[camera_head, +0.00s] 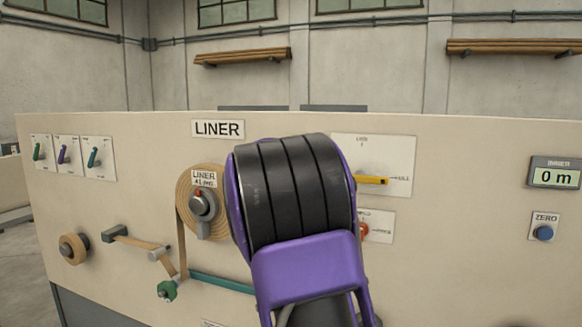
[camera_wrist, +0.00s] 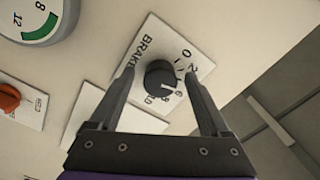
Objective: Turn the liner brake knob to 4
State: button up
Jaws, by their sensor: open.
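The brake knob (camera_wrist: 160,78) is a round black dial on a white plate (camera_wrist: 148,48) lettered BRAKE, seen in the wrist view. Numbers including 0, 2, 6, 8 and 10 run around its right and lower side. The 4 is not readable, near my right finger. A small pale mark on the knob's lower right seems to face near the 6, but it is too small to be sure. My gripper (camera_wrist: 160,74) is open, with one finger on each side of the knob. I cannot tell whether they touch it. In the head view my arm hides the knob.
In the wrist view, a gauge (camera_wrist: 30,20) and an orange knob (camera_wrist: 9,97) lie to the left. In the head view, the panel holds a LINER sign (camera_head: 217,129), a liner roll (camera_head: 187,212), a yellow lever (camera_head: 372,180) and a blue ZERO button (camera_head: 544,233).

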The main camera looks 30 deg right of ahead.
jog(key=v, duration=1.7)
